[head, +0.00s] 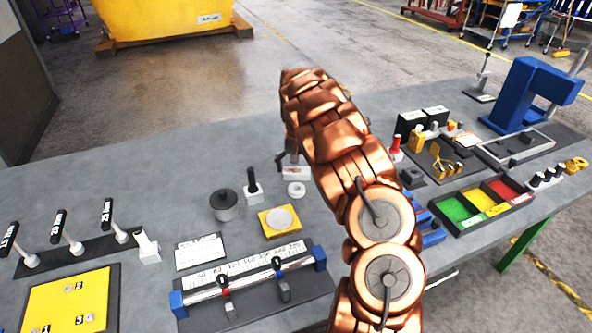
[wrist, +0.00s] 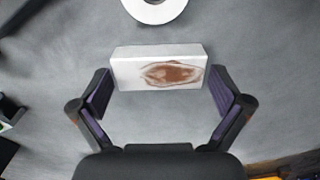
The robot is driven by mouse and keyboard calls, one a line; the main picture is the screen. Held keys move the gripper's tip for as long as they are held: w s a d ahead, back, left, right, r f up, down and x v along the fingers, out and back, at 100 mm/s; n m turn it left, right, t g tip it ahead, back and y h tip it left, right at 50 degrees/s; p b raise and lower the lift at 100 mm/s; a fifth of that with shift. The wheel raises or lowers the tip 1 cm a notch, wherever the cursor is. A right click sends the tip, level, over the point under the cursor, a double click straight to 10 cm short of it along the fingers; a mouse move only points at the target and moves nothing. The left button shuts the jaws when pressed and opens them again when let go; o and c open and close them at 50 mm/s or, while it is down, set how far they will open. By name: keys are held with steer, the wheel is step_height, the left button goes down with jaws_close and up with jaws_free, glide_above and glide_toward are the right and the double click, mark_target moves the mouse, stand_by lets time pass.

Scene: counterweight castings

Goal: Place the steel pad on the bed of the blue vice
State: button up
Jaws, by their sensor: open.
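The steel pad (wrist: 135,71) appears to be the pale, shiny rectangular block in the wrist view, with a copper-brown reflection on its face. It lies on the grey bench top, and it also shows in the head view (head: 296,173), beside my arm. My gripper (wrist: 160,83) is open, with one dark finger towards each end of the block and a narrow gap on both sides. The fingers are not closed on it. What seems to be the blue vice (head: 431,238) is right of my arm in the head view; my arm hides part of it and its bed is unclear.
A white ring (head: 296,189) lies close to the block. A grey lidded pot (head: 225,208), a black-handled tool (head: 253,188) and a yellow plate (head: 268,231) stand left of my arm. A green, yellow and red tray (head: 457,210) is at the right.

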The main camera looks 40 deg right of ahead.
steer(key=shift+f, duration=0.25)
steer(key=c, duration=1.3)
steer(key=shift+c, duration=0.5)
steer(key=shift+r, duration=0.1)
